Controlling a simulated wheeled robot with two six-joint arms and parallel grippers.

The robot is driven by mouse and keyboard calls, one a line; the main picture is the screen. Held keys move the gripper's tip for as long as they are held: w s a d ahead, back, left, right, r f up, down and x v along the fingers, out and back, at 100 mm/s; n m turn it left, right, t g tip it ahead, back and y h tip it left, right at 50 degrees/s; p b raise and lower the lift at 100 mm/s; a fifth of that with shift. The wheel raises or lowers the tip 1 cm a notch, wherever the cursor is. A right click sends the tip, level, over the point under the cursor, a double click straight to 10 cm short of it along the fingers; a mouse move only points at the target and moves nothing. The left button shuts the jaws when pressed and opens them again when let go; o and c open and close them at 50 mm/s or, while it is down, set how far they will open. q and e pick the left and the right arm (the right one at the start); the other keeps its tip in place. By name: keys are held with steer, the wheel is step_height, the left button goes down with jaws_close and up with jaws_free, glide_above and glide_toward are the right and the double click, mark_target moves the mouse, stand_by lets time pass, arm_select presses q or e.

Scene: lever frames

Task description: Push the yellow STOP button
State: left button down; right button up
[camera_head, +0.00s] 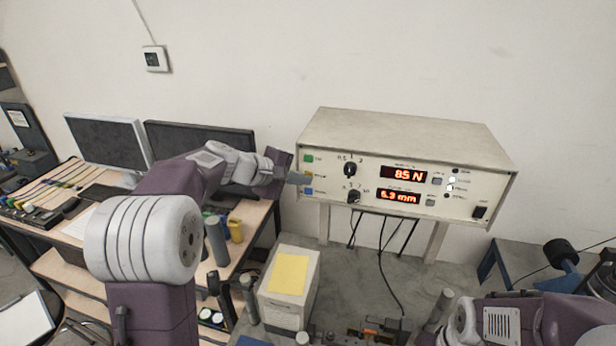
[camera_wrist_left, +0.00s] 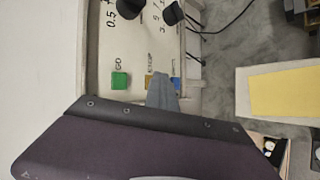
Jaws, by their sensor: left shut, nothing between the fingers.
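The yellow STOP button (camera_wrist_left: 149,80) shows in the left wrist view as a small yellow patch between the green button (camera_wrist_left: 120,80) and the blue button (camera_wrist_left: 176,84). My left gripper (camera_wrist_left: 162,92) is shut and empty. Its grey fingertips overlap the yellow button's edge and part of the blue one in that view. In the head view the left gripper (camera_head: 300,178) is at the left end of the control box's front (camera_head: 430,170), in front of the yellow button's place. The green button (camera_head: 308,158) is above it and the blue button (camera_head: 308,191) below. Contact cannot be told.
A pale case with a yellow top (camera_head: 290,273) stands below. Monitors (camera_head: 107,143) stand on a desk at left. My right arm shows at lower right, its fingers out of sight.

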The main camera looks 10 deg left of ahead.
arm_select(q)
steer(key=shift+s+b, duration=0.6)
steer(key=shift+s, duration=0.2)
steer(key=s+b, duration=0.2)
steer(key=s, duration=0.3)
steer(key=shift+a+b, duration=0.15)
steer(key=shift+b, duration=0.25)
steer(key=shift+w, duration=0.1)
stand_by(0.8)
